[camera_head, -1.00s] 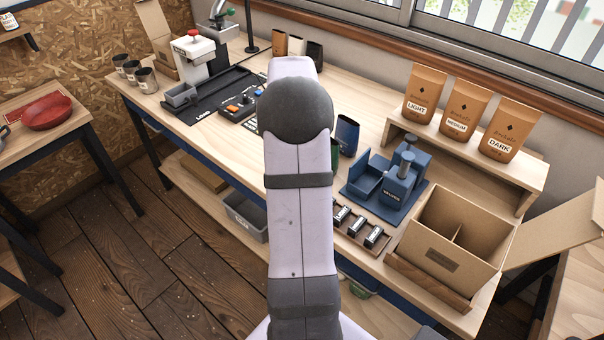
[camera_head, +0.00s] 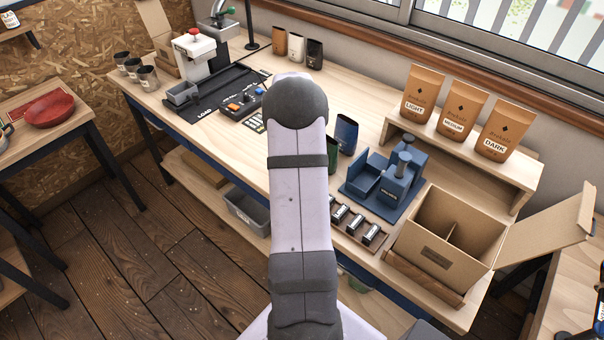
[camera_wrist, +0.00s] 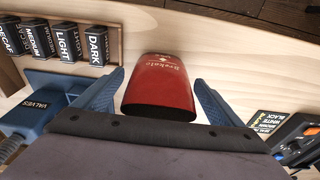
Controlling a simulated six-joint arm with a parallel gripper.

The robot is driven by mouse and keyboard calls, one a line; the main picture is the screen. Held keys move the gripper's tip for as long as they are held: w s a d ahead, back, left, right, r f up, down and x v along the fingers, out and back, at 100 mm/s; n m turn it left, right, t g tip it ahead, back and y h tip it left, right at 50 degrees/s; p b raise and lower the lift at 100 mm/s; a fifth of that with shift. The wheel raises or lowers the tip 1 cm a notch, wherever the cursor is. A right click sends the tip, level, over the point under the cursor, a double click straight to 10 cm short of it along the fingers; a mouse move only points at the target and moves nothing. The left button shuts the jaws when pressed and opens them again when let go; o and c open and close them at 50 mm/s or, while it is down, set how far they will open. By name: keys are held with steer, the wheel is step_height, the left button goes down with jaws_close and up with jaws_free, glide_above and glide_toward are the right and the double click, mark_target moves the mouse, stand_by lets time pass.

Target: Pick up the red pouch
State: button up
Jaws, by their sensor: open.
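The red pouch (camera_wrist: 160,85) shows in the wrist view, with its wide dark-edged end toward me and small lettering on its face. My gripper (camera_wrist: 158,78) is open, with one blue finger on each side of the pouch. A gap shows between each finger and the pouch, so it is not clamped. In the head view my own arm hides the gripper and the red pouch.
Blue pouch (camera_head: 346,134) and green pouch (camera_head: 333,158) stand beside my arm. Right of them are the blue valve holder (camera_head: 361,204), labelled blocks (camera_head: 354,223) and an open carton (camera_head: 435,257). Three brown bags (camera_head: 461,113) stand on a shelf.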

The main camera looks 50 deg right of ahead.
steer(key=shift+c, duration=0.3)
steer(key=c, duration=1.1)
steer(key=shift+o, duration=0.2)
